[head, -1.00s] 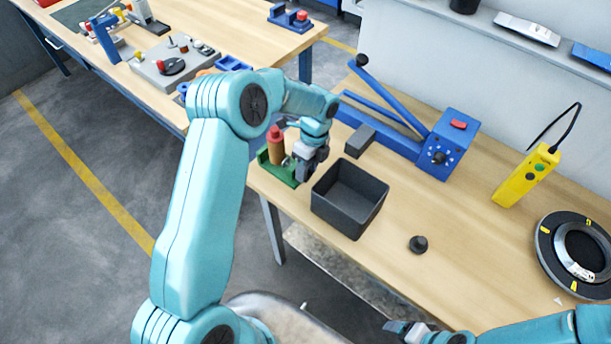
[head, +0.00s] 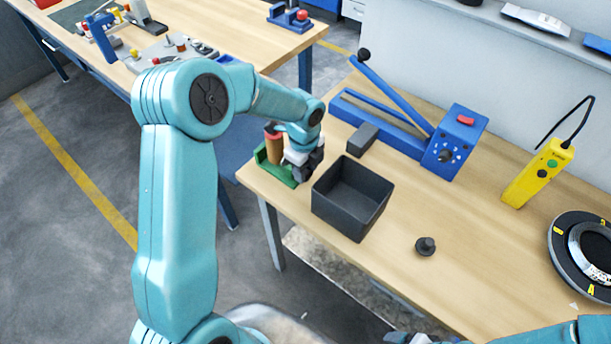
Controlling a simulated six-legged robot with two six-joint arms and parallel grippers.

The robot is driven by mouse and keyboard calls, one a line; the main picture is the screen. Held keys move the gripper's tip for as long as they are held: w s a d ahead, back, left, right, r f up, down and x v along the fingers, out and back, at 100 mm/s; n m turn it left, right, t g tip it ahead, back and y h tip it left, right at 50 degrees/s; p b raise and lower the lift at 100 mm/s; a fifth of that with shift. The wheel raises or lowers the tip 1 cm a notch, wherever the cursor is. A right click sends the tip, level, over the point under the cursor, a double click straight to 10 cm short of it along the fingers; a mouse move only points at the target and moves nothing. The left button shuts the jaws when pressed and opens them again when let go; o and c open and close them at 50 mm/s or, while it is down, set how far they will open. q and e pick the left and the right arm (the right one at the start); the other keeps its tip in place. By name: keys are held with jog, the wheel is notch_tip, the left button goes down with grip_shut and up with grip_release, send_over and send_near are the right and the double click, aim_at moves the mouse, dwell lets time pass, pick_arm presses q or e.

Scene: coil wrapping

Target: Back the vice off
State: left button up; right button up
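A small green vice (head: 277,173) stands at the left end of the near bench. An upright brown cylinder (head: 274,150) with a red top stands in it, partly covered by my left wrist. My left gripper (head: 305,166) is at the right side of the vice, pointing down, very close to it or touching. Its fingers are dark and partly hidden, so I cannot tell whether they are open or shut. My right gripper (head: 408,338) shows only in part at the bottom edge, away from the vice.
A dark open bin (head: 350,198) stands just right of my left gripper. Behind it are a grey block (head: 363,138) and a blue lever tool (head: 452,145). A black knob (head: 425,246), a yellow handset (head: 538,175) and a dark ring (head: 585,255) lie further right. Bare wood lies between.

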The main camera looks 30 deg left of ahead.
pick_arm(q)
jog(key=shift+o, duration=0.7)
jog(key=shift+w, duration=0.1)
jog(key=shift+r+g+p, duration=0.3)
jog(key=shift+r+p, duration=0.05)
jog(key=shift+p, duration=0.85)
jog(key=shift+w+f+g+p, duration=0.1)
jog(key=shift+f+g+p, duration=0.05)
jog(key=shift+g+p, duration=0.2)
jog(key=shift+f, duration=0.25)
jog(key=shift+r+g+p, duration=0.25)
jog(key=shift+g+p, duration=0.3)
jog(key=shift+p, duration=0.2)
jog(key=shift+w+f, duration=0.15)
jog(key=shift+w, duration=0.05)
jog(key=shift+f+g, duration=0.15)
jog(key=shift+g, duration=0.15)
jog(key=shift+s, duration=0.1)
jog(key=shift+g+p, duration=0.4)
jog(key=shift+w+f+g, duration=0.1)
jog(key=shift+w+g, duration=0.2)
jog(key=shift+w, duration=0.05)
jog(key=shift+s, duration=0.25)
